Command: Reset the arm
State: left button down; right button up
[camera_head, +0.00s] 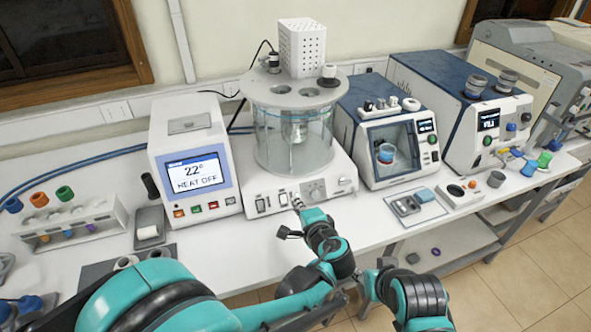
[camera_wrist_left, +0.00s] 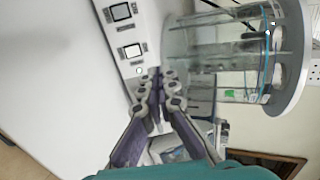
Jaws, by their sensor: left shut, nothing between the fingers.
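My left gripper (camera_head: 297,203) is at the front panel of the white bath unit (camera_head: 345,178) with the glass tank. In the left wrist view its fingertips (camera_wrist_left: 158,78) are together with nothing between them, close to the panel. The panel's rocker switches (camera_head: 272,200) show beside the fingertips, and two of them show in the wrist view (camera_wrist_left: 131,50). Whether the fingertips touch the panel I cannot tell. My teal left arm reaches in from the lower left over the table front. My right gripper does not show.
A heater controller (camera_head: 194,170) reading "22° HEAT OFF" stands left of the bath. A vial rack (camera_head: 75,225) is at the far left. A blue-white tester (camera_head: 390,140) and small trays (camera_head: 415,205) stand to the right. Bare white table (camera_head: 365,225) lies in front of the bath.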

pick_arm(q)
jog(key=s+a+n+g+h+b, duration=0.1)
jog(key=s+a+n+g, duration=0.55)
jog(key=a, duration=0.95)
jog(key=s+a+f+n+h, duration=0.1)
jog(key=s+a+n, duration=0.1)
jog(key=s+n, duration=0.2)
jog(key=s+a+f+n+h+b, duration=0.1)
jog(key=s+n, duration=0.3)
jog(key=s, duration=0.6)
jog(key=shift+s+a+f+h, duration=0.15)
jog(key=shift+a+f+h, duration=0.25)
jog(key=shift+h, duration=0.2)
